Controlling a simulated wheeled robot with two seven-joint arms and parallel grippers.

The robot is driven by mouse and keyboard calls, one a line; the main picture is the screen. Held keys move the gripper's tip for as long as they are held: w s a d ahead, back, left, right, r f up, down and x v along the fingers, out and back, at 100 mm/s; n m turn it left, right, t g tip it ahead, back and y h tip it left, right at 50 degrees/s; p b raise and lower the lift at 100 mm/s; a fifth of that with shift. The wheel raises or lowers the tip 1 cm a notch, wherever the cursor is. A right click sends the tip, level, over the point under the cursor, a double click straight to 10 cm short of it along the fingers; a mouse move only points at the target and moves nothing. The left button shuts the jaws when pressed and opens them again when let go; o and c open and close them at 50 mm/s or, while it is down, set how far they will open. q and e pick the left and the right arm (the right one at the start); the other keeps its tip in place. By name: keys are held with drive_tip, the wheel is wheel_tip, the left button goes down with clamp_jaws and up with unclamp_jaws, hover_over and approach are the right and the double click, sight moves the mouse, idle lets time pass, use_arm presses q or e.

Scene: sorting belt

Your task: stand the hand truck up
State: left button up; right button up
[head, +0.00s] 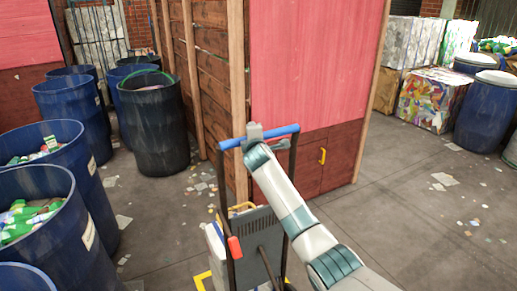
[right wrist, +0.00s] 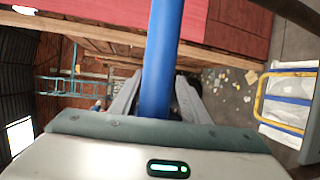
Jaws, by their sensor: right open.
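The hand truck (head: 228,200) is in the lower middle of the head view, with dark side rails, a blue top bar (head: 280,131) and a red grip (head: 235,247). It looks near upright; its exact tilt and its foot cannot be made out. My right gripper (head: 255,133) is at the blue bar. In the right wrist view the blue bar (right wrist: 163,60) runs between the grey fingers (right wrist: 160,100), which are open, one on each side. My left gripper is not in view.
A red and brown wooden wall (head: 310,70) stands close behind the hand truck. Blue barrels (head: 95,205) line the left, with a black barrel (head: 155,130) farther back. Bales (head: 433,98) and barrels (head: 488,110) stand at the back right. The floor at right is mostly free, with scraps.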

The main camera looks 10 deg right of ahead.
drive_tip(key=s+r+b, duration=0.2)
drive_tip(key=s, duration=0.6)
drive_tip(key=s+r+b, duration=0.1)
drive_tip(key=s+b, duration=0.1)
drive_tip(key=s, duration=0.7)
drive_tip(key=shift+a+r, duration=0.2)
drive_tip(key=shift+r, duration=0.15)
drive_tip(key=shift+w+f, duration=0.1)
